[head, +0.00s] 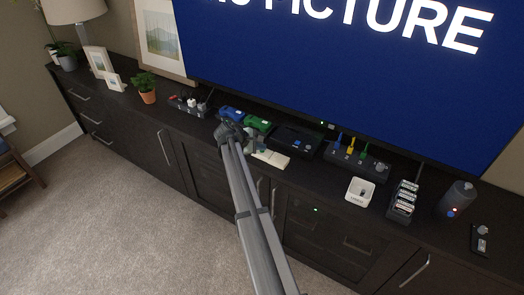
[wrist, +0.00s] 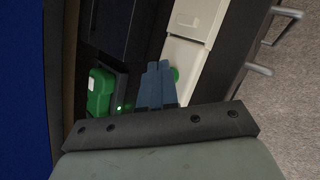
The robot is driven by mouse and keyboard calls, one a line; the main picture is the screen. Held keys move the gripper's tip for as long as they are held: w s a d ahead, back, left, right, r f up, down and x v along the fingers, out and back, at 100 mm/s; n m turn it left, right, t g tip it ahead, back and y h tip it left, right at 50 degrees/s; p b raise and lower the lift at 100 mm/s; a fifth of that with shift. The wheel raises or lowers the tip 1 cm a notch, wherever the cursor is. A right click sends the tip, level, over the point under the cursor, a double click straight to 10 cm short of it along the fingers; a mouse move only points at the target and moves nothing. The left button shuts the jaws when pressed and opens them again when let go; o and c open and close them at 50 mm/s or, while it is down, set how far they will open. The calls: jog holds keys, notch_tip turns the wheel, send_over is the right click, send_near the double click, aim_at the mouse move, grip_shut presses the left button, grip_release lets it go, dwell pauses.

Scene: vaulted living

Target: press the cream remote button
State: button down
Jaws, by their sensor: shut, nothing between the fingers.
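A cream device (head: 271,158), which I take for the cream remote, lies on the dark cabinet top near its front edge. In the head view my gripper (head: 255,143) is just left of the cream device. I cannot tell whether the fingertips touch it.
Behind my gripper are a blue device (head: 231,113), a green device (head: 258,123) and a black box (head: 297,138). To the right stand a switch strip with coloured plugs (head: 358,158), a white box (head: 360,191), a rack (head: 403,201) and a grey cylinder (head: 457,196). A large screen (head: 350,80) rises behind.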

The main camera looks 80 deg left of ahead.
aim_at(260, 152)
jog(key=shift+r, duration=0.8)
jog(key=shift+r, duration=0.1)
jog(key=shift+r, duration=2.4)
